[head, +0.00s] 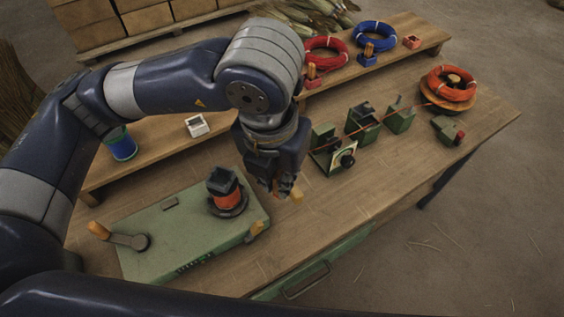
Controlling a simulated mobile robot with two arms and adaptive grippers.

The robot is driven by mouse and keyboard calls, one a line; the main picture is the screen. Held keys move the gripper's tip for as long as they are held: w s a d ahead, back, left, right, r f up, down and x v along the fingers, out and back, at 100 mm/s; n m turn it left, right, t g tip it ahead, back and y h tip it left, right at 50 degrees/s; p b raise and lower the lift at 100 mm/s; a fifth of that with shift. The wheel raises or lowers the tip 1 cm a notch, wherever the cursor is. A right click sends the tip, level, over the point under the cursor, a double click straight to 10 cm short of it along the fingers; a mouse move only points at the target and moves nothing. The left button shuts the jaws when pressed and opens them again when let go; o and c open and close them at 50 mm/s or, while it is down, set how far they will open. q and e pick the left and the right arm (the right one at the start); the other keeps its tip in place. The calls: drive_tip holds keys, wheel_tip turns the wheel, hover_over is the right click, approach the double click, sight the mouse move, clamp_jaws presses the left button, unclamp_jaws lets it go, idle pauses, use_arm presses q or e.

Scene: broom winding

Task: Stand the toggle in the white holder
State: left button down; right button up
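The white holder (197,125) is a small open block on the raised wooden shelf at the left, with nothing seen standing in it. My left gripper (284,189) points down over the middle of the workbench, right of the green winding machine. A small yellow-orange toggle (297,196) shows at its fingertips, and bits of the same colour show between the fingers. The fingers look closed on it, and the toggle lies tilted, near sideways. Whether it touches the bench is hard to tell. My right gripper is not in view.
The green machine (160,240) has a crank and a black-and-orange spindle. Red (326,55) and blue (376,36) coils lie on the shelf beside holders with orange pegs. Green guides (363,122) carry a strand from an orange coil (450,82). A blue-green spool (121,146) stands left of the white holder.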

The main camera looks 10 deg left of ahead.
use_arm(q)
drive_tip(key=shift+w+r+n, duration=0.15)
drive_tip(key=shift+n, duration=0.25)
drive_tip(key=shift+w+a, duration=0.2)
drive_tip(key=w+a+p, duration=0.3)
drive_tip(key=w+a, duration=2)
drive_tip(key=a, duration=0.2)
drive_tip(key=shift+d+f+b, duration=0.2)
drive_tip(key=shift+f+b, duration=3.1)
drive_tip(key=shift+f, duration=1.6)
drive_tip(key=shift+f+b, duration=0.35)
drive_tip(key=shift+f, duration=0.2)
drive_tip(key=shift+r, duration=0.15)
drive_tip(key=shift+r+p, duration=0.45)
drive_tip(key=shift+r, duration=0.2)
